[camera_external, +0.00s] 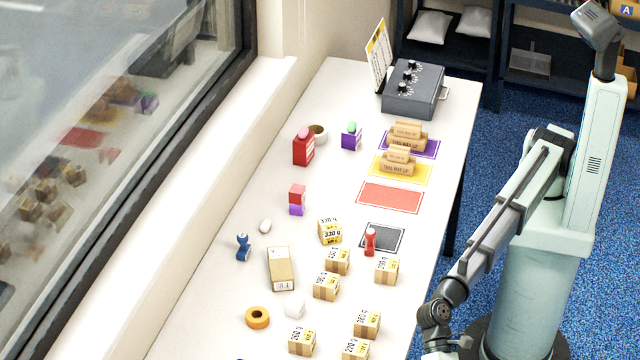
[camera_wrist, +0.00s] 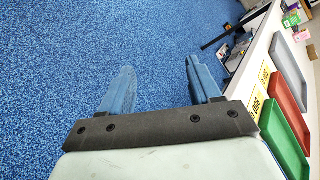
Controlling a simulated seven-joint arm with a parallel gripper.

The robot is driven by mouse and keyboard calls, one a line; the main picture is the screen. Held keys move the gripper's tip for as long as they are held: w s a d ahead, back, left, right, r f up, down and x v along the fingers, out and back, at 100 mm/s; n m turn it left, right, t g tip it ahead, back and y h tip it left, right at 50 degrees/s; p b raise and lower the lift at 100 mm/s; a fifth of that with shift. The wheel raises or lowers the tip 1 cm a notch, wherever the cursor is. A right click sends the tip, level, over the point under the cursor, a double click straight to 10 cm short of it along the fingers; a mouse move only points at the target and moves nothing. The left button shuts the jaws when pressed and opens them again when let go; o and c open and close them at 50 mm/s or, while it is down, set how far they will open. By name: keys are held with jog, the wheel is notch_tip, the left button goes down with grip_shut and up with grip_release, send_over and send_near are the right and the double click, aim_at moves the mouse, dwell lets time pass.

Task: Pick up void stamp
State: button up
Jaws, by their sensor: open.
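Two upright stamp-like objects stand on the white table (camera_external: 340,80) in the external view. A red one (camera_external: 370,241) is on the black square pad (camera_external: 395,232), and a blue one (camera_external: 243,246) is near the window side. No readable "void" lettering shows on either, so I cannot tell which is the void stamp. My gripper (camera_wrist: 162,88) is open and empty in the wrist view, its two blue fingers wide apart over the blue floor. It is away from both stamps. In the external view my wrist is at the bottom edge, with the fingers not visible.
Several small cartons (camera_external: 326,286) crowd the near table, with a tape roll (camera_external: 257,317). A grey control box (camera_external: 412,90) stands at the back.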

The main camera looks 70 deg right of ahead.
jog(key=w+r+m, duration=0.3)
jog(key=r, duration=0.9)
jog(key=w+r+m, duration=0.1)
jog(key=w+r, duration=0.1)
jog(key=w, duration=0.7)
jog(key=m+t+h, duration=0.5)
jog(key=m+h, duration=0.5)
jog(key=h, duration=0.1)
send_over(243, 246)
jog(key=shift+d+f, duration=0.1)
jog(key=shift+f, duration=0.15)
jog(key=shift+w+d+f, duration=0.1)
jog(key=shift+d+f, duration=0.05)
notch_tip(243, 246, down, 8)
jog(key=shift+f, duration=0.15)
jog(key=shift+d+f, duration=0.2)
jog(key=shift+f, duration=2.4)
jog(key=shift+c, duration=0.4)
